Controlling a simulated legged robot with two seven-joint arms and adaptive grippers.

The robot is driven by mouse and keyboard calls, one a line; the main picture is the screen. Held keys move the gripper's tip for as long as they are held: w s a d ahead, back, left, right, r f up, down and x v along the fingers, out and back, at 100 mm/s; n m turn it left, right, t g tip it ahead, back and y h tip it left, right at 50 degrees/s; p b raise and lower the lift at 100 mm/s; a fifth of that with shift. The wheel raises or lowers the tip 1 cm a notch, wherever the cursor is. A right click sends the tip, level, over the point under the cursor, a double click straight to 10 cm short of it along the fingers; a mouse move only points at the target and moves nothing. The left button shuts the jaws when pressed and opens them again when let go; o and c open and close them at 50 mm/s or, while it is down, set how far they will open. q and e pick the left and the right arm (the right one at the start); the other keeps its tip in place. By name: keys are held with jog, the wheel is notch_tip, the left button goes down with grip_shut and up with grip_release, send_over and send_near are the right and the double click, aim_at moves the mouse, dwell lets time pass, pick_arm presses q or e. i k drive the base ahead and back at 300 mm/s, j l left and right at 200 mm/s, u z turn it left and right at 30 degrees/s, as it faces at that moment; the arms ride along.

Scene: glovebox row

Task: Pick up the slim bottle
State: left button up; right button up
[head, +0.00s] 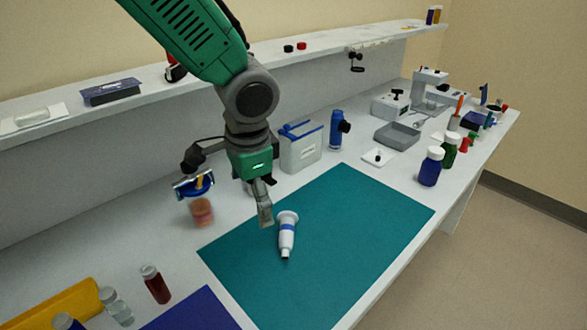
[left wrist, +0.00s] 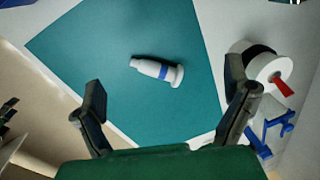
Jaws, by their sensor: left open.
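A slim white bottle (head: 287,236) with a blue band lies on its side on the teal mat (head: 340,250). Its wide flared end points to the back and its narrow end to the front. In the left wrist view the slim bottle (left wrist: 150,68) lies ahead of the fingers, in the gap between them, with nothing touching it. My left gripper (head: 265,214) is open and empty, above the mat just left of the bottle in the head view. Its two fingers (left wrist: 165,90) are spread wide in the left wrist view. My right gripper is in neither view.
A white box with a blue handle (head: 301,150) and a blue cylinder (head: 336,130) stand behind the mat. An orange-brown jar (head: 201,211) stands to the left. Small vials (head: 155,284) stand front left. Most of the mat is clear.

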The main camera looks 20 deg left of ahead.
aim_at(287, 219)
jog(key=k+l, duration=1.15)
jog(key=k, duration=0.15)
